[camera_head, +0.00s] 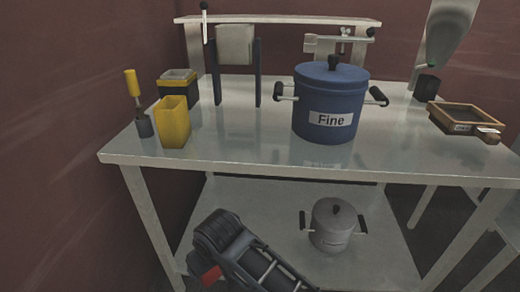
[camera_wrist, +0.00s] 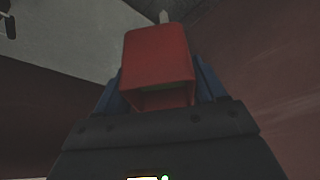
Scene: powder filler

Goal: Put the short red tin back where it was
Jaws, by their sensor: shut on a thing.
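The short red tin (camera_wrist: 157,62) sits between the two blue fingers of my gripper (camera_wrist: 158,88) in the wrist view. My gripper is shut on it, and the tin's near end looks open and hollow. In the head view only a small red patch of the tin (camera_head: 210,275) shows, at the bottom left of centre beside my dark wrist. The tin is held low, in front of the table's left part and below its top. The rest of the tin and the fingers are hidden there.
The metal table (camera_head: 240,150) holds a tall yellow tin (camera_head: 173,122), a yellow-and-black tin (camera_head: 178,87), a yellow-handled tool (camera_head: 132,85), a blue pot (camera_head: 330,105) marked "Fine" and a wooden sieve (camera_head: 465,117). A grey pot (camera_head: 333,225) stands on the lower shelf (camera_head: 270,205). The table's front left is clear.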

